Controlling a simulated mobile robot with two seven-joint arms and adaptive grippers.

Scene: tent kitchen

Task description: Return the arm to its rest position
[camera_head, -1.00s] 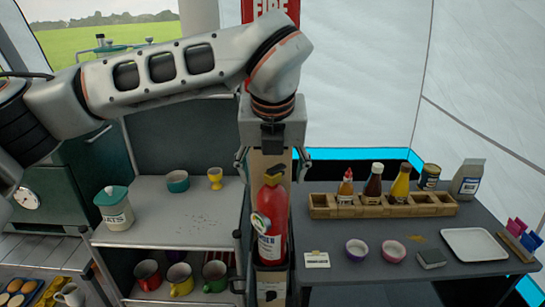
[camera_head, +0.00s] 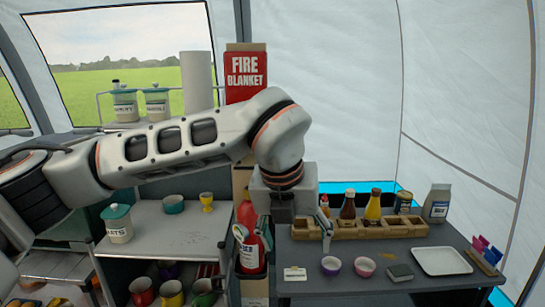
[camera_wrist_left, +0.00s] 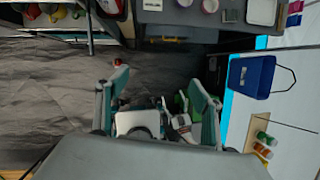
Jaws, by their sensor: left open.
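My left arm comes in from the left in the head view and bends down at the wrist. The left gripper (camera_head: 296,234) is open and empty, pointing down, in front of the dark table's left end. It hides part of the red fire extinguisher (camera_head: 247,238) and the wooden rack's left end. In the left wrist view, the two fingers (camera_wrist_left: 155,98) stand apart over the grey floor, with nothing between them held. My right gripper is in neither view.
The dark table (camera_head: 430,290) holds a bottle rack (camera_head: 392,228), two bowls and a white tray (camera_head: 440,261). Left stands a metal shelf (camera_head: 165,236) with cups and a jar.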

